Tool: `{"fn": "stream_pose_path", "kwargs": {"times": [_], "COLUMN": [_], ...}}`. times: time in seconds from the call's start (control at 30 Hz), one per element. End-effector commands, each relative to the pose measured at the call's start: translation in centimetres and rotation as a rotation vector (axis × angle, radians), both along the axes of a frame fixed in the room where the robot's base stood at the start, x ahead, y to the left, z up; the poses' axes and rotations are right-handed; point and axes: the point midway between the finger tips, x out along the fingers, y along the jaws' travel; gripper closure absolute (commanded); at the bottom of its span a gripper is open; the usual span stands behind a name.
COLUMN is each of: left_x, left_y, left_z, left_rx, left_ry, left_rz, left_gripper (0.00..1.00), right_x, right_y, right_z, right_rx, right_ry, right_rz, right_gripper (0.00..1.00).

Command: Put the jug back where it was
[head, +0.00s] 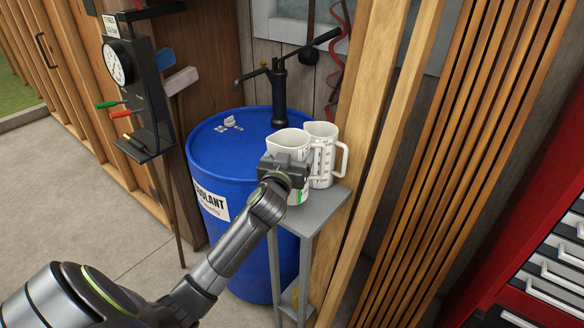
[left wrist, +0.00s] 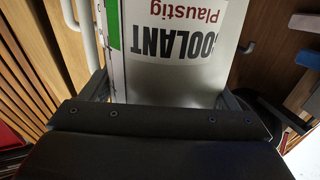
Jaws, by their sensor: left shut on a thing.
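A white jug (head: 290,139) is held upright in my left gripper (head: 287,167) at the small grey stand. The gripper covers much of its side, so I cannot tell whether its base touches the stand top. In the left wrist view the jug (left wrist: 170,75) fills the space between the fingers, with its "COOLANT Plaustig" label upside down and a green stripe. A second white jug (head: 322,132) with a handle stands just behind and right of it on the grey stand (head: 322,207). My right gripper is out of view.
A blue coolant drum (head: 225,150) with a black hand pump (head: 279,92) stands behind and left of the stand. Wooden posts (head: 375,130) rise close on the right. A gauge panel (head: 130,90) is at the left. A red drawer cabinet (head: 530,240) is at far right.

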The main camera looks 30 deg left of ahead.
Motion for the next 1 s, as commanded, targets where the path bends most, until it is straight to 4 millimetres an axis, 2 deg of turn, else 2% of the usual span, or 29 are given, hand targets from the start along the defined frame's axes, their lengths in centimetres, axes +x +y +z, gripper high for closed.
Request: {"fn": "stream_pose_path", "kwargs": {"times": [0.3,0.7,0.73,0.87,1.0], "left_x": [0.0,0.0,0.0,0.0,0.0], "left_y": [-0.1,-0.1,0.0,0.0,0.0], "left_z": [-3.4,-3.8,-4.0,-4.0,-4.0], "left_rx": [0.001,0.002,0.000,0.000,0.000], "left_ry": [-0.004,-0.006,0.001,0.001,0.001], "left_rz": [-0.002,-0.002,0.000,0.000,0.000], "left_gripper": [0.89,0.89,0.16,0.00,0.00], "right_x": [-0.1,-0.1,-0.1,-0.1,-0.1], "right_y": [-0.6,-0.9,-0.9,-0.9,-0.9], "right_z": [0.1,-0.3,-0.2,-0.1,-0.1], "right_rx": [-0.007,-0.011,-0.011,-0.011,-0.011], "right_ry": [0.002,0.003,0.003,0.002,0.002], "right_rz": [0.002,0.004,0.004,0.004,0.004], "right_gripper": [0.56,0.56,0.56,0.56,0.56]}}
